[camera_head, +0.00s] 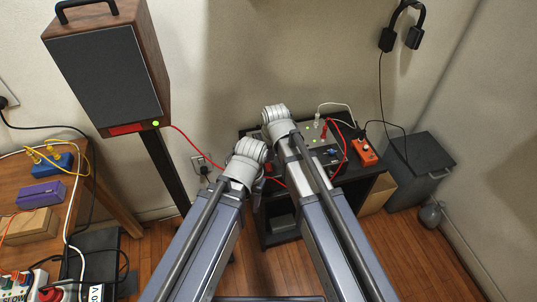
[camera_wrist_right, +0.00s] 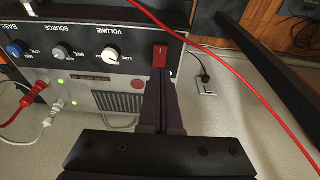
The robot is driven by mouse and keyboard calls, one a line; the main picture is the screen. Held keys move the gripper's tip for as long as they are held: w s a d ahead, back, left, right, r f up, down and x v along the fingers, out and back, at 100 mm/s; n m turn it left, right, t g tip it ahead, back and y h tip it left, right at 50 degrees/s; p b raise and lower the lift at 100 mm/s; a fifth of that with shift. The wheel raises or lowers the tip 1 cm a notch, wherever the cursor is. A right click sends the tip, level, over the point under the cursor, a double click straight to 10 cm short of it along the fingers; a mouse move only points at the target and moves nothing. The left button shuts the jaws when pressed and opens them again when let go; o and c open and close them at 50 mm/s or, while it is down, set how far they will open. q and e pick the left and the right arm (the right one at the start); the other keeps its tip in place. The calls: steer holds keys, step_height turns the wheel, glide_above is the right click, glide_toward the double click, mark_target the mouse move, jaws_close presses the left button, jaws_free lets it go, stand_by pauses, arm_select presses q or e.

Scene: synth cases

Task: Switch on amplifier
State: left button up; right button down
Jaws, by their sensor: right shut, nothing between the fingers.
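The amplifier (camera_wrist_right: 135,42) has a dark front panel with VOLUME, SOURCE and tone knobs in the right wrist view. A red rocker switch (camera_wrist_right: 160,54) sits at the end of this panel, beside the volume knob (camera_wrist_right: 111,54). My right gripper (camera_wrist_right: 162,82) is shut and empty, its fingertips close to the switch; I cannot tell whether they touch it. A light grey panel (camera_wrist_right: 117,100) with lit green lights lies beside the dark front. In the head view my arms partly cover the amplifier (camera_head: 337,158). My left gripper is hidden.
Red and white cables plug in near the amplifier, and a red cable (camera_wrist_right: 255,85) arcs across the wrist view. An orange box (camera_head: 363,151) sits to the right on the black stand. A speaker (camera_head: 110,70) stands at left, beside a wooden desk (camera_head: 85,185).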

steer(key=s+p+v, duration=0.2)
steer(key=p+v, duration=0.5)
steer(key=v, duration=0.2)
steer(key=shift+d+f, duration=0.25)
steer(key=shift+f, duration=0.05)
steer(key=s+d+r+g+h+p, duration=0.2)
steer(key=s+d+g+p, duration=0.1)
steer(key=s, duration=1)
steer(key=shift+s+d+r+n, duration=0.25)
steer(key=shift+d+n, duration=0.15)
steer(key=shift+d, duration=0.2)
